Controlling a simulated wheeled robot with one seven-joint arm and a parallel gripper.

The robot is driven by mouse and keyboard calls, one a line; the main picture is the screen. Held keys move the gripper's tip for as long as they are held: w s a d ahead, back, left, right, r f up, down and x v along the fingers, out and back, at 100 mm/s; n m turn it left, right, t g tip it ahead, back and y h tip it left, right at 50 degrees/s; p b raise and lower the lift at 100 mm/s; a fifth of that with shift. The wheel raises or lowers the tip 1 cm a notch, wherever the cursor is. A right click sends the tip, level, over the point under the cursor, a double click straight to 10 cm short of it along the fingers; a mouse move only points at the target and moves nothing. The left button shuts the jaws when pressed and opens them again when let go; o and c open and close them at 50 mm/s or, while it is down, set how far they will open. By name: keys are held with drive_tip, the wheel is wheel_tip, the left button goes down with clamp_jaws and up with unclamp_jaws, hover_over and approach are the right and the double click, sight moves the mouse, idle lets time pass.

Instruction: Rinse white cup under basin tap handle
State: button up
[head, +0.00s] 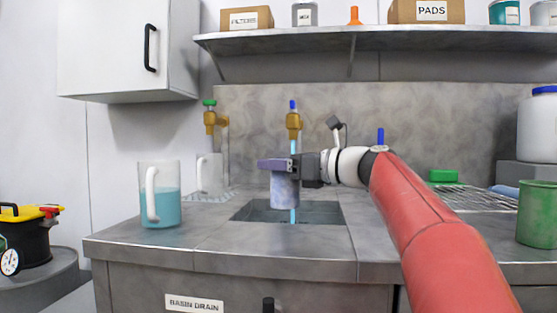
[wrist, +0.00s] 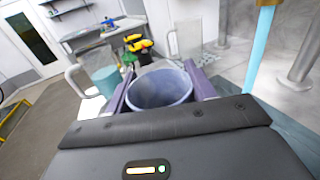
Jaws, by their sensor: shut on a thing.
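My gripper (head: 276,165) is shut on the white cup (head: 284,191), which looks bluish-grey and hangs upright over the sunken basin (head: 325,212). In the wrist view the cup (wrist: 160,89) sits between the two purple fingers, its open mouth in view; no water shows inside. The brass basin tap (head: 293,121) with a blue handle (head: 292,104) stands behind the cup. A blue water stream (head: 294,216) falls from it into the basin. In the wrist view the stream (wrist: 262,48) runs to the right of the cup, apart from its mouth.
A clear jug (head: 160,205) of blue liquid and an empty clear jug (head: 209,174) stand left of the basin. A second tap (head: 210,118) has a green handle. A green cup (head: 537,213) and a wire rack (head: 475,197) are at right. A shelf (head: 375,39) hangs above.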

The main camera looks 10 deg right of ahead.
drive_tip(key=w+d+f+p, duration=0.2)
drive_tip(key=w+p, duration=0.4)
drive_tip(key=w, duration=0.4)
drive_tip(key=shift+w+d, duration=0.15)
drive_tip(key=shift+w, duration=0.1)
drive_tip(key=shift+f, duration=0.1)
drive_tip(key=shift+d, duration=0.15)
idle(0.5)
drive_tip(key=shift+s+d+p, duration=0.15)
drive_tip(key=shift+d+p, duration=0.3)
drive_tip(key=shift+a, duration=0.6)
drive_tip(key=shift+d+p, duration=0.55)
drive_tip(key=shift+d, duration=0.05)
drive_tip(key=shift+a, duration=0.6)
idle(0.4)
